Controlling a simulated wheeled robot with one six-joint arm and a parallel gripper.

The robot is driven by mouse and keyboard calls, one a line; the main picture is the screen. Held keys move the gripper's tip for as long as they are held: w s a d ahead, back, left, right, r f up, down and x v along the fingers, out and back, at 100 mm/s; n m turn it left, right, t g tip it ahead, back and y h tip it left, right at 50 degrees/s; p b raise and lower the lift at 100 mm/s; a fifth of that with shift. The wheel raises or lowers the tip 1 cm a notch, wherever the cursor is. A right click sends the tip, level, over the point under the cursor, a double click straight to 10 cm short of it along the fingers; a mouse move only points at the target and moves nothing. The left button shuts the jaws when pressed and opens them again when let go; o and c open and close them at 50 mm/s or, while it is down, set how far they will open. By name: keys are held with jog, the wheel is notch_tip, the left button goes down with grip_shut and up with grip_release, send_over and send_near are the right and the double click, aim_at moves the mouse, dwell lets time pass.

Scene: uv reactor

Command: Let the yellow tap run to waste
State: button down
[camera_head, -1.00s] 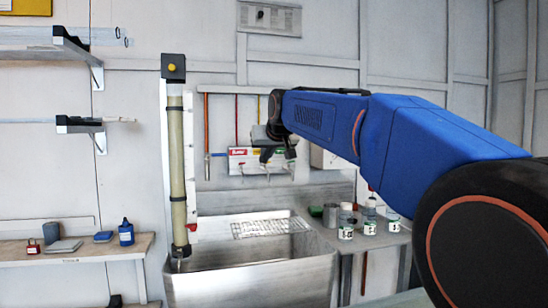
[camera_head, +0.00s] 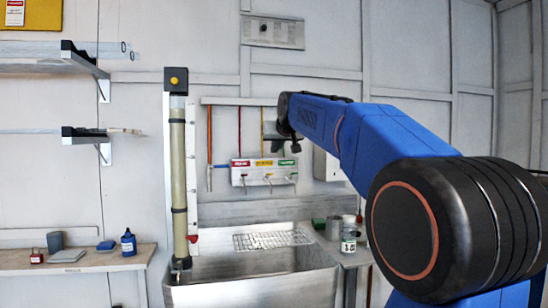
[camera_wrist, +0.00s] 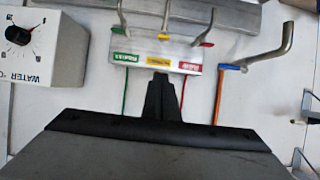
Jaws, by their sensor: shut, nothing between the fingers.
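The tap panel (camera_head: 250,180) hangs on the back wall above the steel sink (camera_head: 250,290). It carries red, yellow and green labels, with small metal taps below. The yellow label (camera_head: 264,163) is in the middle. In the wrist view the picture is turned over: the yellow label (camera_wrist: 158,60) and the yellow tap's metal spout (camera_wrist: 165,18) lie above my gripper (camera_wrist: 160,78). My gripper is shut and empty, its tip pointing toward the panel just by the yellow label. In the head view my gripper (camera_head: 295,147) is near the panel's upper right. Contact cannot be told.
A tall column (camera_head: 178,165) stands left of the panel. A wire rack (camera_head: 268,240) lies at the sink. A dial box (camera_wrist: 45,45) and bent metal pipe (camera_wrist: 275,45) flank the panel in the wrist view.

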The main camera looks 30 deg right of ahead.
jog(key=x, duration=0.9)
jog(key=shift+f, duration=0.1)
jog(key=shift+s+a+f, duration=0.1)
jog(key=shift+s+f, duration=0.1)
jog(key=shift+f, duration=0.25)
jog(key=shift+s+a+f, duration=0.1)
jog(key=shift+s+f, duration=0.05)
jog(key=shift+f, duration=0.3)
jog(key=shift+s+f, duration=0.15)
jog(key=shift+f, duration=0.85)
jog(key=shift+s+f, duration=0.3)
jog(key=shift+f, duration=0.5)
jog(key=shift+r, duration=0.15)
dwell(2.6)
jog(key=shift+r, duration=0.75)
